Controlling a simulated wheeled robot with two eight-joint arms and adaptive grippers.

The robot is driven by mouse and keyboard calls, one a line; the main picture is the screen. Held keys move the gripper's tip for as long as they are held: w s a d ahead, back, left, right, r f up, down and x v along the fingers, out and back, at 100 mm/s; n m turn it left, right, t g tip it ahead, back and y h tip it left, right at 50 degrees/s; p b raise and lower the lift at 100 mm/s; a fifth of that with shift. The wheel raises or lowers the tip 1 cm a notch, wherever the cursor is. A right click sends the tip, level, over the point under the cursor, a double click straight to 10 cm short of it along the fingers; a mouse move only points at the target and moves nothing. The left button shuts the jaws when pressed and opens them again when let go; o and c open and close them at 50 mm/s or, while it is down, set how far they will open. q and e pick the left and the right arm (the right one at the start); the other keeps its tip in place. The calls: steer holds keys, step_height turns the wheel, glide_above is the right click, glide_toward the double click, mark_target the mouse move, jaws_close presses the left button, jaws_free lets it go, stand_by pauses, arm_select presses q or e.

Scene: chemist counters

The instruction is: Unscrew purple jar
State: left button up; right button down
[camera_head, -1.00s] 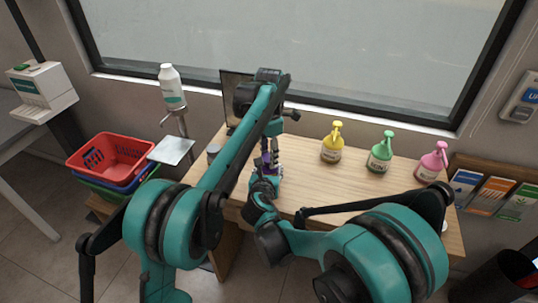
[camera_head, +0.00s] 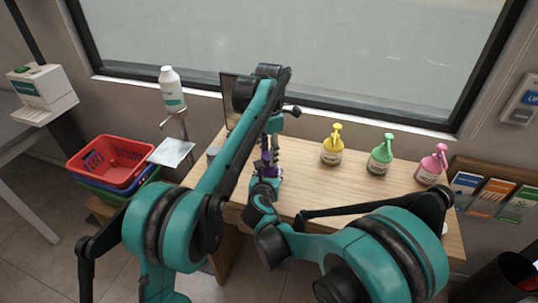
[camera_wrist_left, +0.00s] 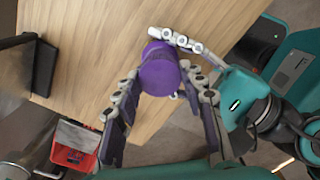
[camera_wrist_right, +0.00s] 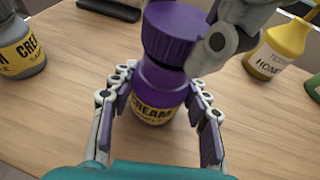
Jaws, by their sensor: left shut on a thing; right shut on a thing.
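The purple jar (camera_wrist_right: 158,82) with a yellow "CREAM" label stands on the wooden table, seen in the right wrist view. My right gripper (camera_wrist_right: 158,90) is shut around its body, with a finger on each side. The purple lid (camera_wrist_right: 170,32) sits above the body, slightly tilted, with a dark line between them; I cannot tell whether the threads still engage. My left gripper (camera_wrist_left: 160,78) is shut on the lid from above, one finger showing beside it in the right wrist view. In the head view, my arms partly hide the purple jar (camera_head: 266,152).
Yellow (camera_head: 332,150), green (camera_head: 380,157) and pink (camera_head: 432,168) pump bottles stand to the right on the table. A grey cream jar (camera_wrist_right: 22,62) stands left of the purple jar. A red basket (camera_head: 110,160) is left of the table. The table's middle is clear.

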arm_select(q)
steer(key=shift+r, duration=0.15)
steer(key=shift+r, duration=2)
arm_select(e)
steer(key=c, duration=0.7)
jaws_free()
steer(key=shift+s, duration=0.1)
